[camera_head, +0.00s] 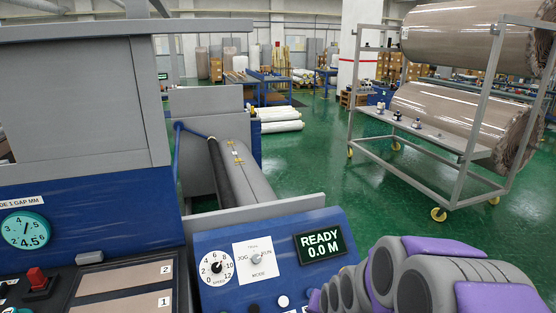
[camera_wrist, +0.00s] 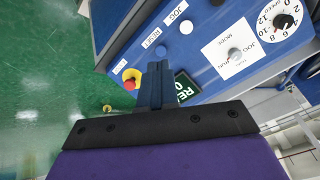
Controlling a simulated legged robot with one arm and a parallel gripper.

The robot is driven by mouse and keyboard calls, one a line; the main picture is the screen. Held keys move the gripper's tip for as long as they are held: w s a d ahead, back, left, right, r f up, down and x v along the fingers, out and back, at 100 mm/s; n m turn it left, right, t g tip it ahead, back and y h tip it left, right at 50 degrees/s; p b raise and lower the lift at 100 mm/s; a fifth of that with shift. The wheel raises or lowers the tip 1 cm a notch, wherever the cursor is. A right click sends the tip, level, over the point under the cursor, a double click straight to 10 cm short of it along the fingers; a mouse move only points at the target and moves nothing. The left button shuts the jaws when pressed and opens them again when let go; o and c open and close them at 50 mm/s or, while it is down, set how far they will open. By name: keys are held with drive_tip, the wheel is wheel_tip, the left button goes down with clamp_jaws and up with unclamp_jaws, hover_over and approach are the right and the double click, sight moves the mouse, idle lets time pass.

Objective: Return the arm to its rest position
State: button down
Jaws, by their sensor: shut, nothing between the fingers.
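My arm (camera_head: 430,280), grey and purple, is folded at the lower right of the head view. The fingertips are hidden there. In the wrist view my gripper (camera_wrist: 158,66) has its two dark fingers together, with nothing between them. Behind the fingers is a blue control panel (camera_wrist: 205,22), seen turned. The fingers overlap its display in the picture; I cannot tell how far apart they are. In the head view the panel (camera_head: 215,239) carries a speed dial (camera_head: 216,267), a mode knob (camera_head: 256,259) and a display (camera_head: 319,243) reading READY 0.0 M.
A red and yellow stop button (camera_wrist: 132,77) sits on the panel near the fingers. A grey machine cabinet (camera_head: 80,100) stands at left. A wheeled rack (camera_head: 432,137) with large wrapped rolls (camera_head: 455,115) stands at right. The green floor (camera_head: 330,165) between is clear.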

drive_tip(key=s+d+r+n+g, duration=0.1)
drive_tip(key=s+r+g, duration=0.1)
drive_tip(key=s, duration=0.9)
drive_tip(key=s+d+r+n+g, duration=0.1)
drive_tip(key=s+r+g, duration=0.2)
drive_tip(key=s, duration=0.8)
drive_tip(key=s+d+r+n+g+h, duration=0.1)
drive_tip(key=s+r, duration=0.4)
drive_tip(key=s, duration=0.6)
drive_tip(key=shift+s+r+n+g, duration=0.3)
drive_tip(key=shift+s+r+g, duration=0.1)
drive_tip(key=shift+g, duration=0.5)
